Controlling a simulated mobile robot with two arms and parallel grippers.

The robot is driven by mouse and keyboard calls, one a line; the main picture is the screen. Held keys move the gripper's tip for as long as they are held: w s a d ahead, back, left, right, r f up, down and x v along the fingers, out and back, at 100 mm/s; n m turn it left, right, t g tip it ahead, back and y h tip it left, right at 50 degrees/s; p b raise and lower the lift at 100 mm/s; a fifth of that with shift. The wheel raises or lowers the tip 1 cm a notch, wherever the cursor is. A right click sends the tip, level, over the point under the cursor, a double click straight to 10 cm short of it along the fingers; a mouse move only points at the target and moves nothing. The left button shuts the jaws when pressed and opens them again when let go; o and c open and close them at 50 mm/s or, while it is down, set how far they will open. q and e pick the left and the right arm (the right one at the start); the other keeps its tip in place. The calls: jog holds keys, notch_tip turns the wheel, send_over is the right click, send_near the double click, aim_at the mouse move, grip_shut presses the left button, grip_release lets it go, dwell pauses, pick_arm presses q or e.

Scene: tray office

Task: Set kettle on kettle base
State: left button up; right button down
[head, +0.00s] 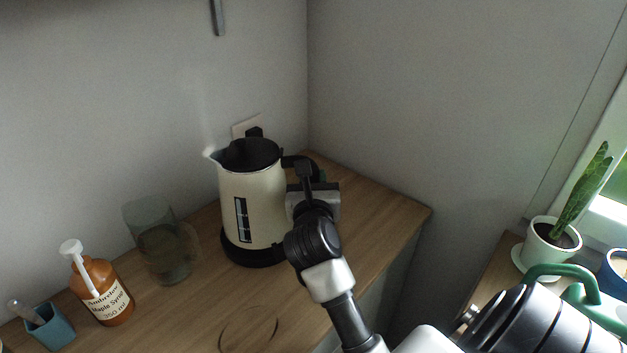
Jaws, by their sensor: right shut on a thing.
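The cream kettle (262,205) with a black lid and black handle stands upright at the back of the wooden counter. Its spout points left. The black kettle base (240,254) shows under it, and the kettle appears to sit on or just over it; I cannot tell whether it is fully seated. My right gripper (306,182) is at the right side of the kettle, shut on its handle, and partly hides the handle. My left gripper is not in view.
Left of the kettle stand a clear glass jar (168,255), an amber syrup pump bottle (104,294) and a small blue cup (50,328). A wall socket (246,126) is behind the kettle. At right are a potted plant (548,240) and a green watering can (577,290).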

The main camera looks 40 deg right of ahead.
jog(key=shift+s+r+p, duration=0.1)
jog(key=shift+r+p, duration=0.05)
jog(key=shift+p, duration=0.3)
dwell(0.8)
jog(key=shift+f+b, duration=0.5)
jog(key=shift+f, duration=0.15)
dwell(0.4)
jog(key=c, duration=1.2)
grip_release()
jog(key=shift+s+a, duration=0.1)
jog(key=shift+f, duration=0.2)
jog(key=b+v, duration=0.1)
jog(key=v, duration=1)
